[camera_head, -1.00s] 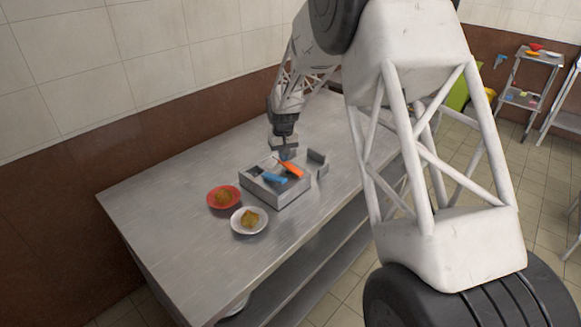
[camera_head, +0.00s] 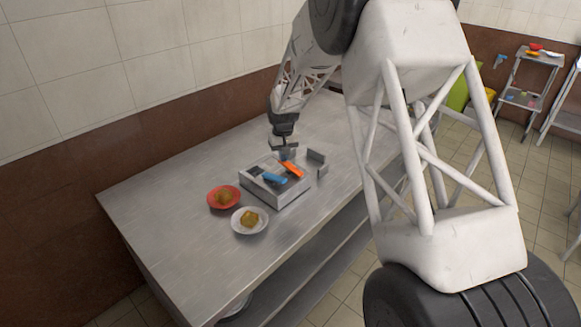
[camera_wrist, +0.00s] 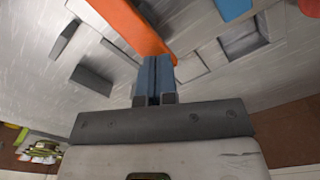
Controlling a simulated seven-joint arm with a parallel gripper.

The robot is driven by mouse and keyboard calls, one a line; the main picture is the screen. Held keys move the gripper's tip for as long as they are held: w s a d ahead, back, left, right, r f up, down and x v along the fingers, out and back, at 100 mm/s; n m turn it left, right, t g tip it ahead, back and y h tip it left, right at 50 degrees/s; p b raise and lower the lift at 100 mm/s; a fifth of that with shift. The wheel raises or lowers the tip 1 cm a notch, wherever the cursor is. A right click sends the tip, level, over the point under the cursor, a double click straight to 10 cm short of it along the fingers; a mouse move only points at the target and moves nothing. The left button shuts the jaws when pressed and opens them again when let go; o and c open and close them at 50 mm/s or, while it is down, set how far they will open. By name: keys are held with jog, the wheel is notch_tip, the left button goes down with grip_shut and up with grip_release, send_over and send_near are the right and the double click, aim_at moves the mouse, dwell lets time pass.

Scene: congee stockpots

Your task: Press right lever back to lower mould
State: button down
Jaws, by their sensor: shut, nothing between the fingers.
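A grey box-shaped press (camera_head: 275,199) stands on the steel table, with a blue lever (camera_head: 274,178) and, to its right, an orange lever (camera_head: 293,170) on top. In the wrist view the orange lever (camera_wrist: 132,24) runs from the upper left to my fingertips, and part of the blue lever (camera_wrist: 232,7) shows at the top. My gripper (camera_head: 287,155) is over the far side of the press. Its fingers (camera_wrist: 158,60) are shut together and empty, at the end of the orange lever; whether they touch it is unclear. The mould inside is hard to make out.
The table behind and to the left is clear.

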jog(key=shift+f, duration=0.65)
dwell(0.9)
jog(key=shift+r, duration=0.1)
jog(key=shift+r, duration=3.95)
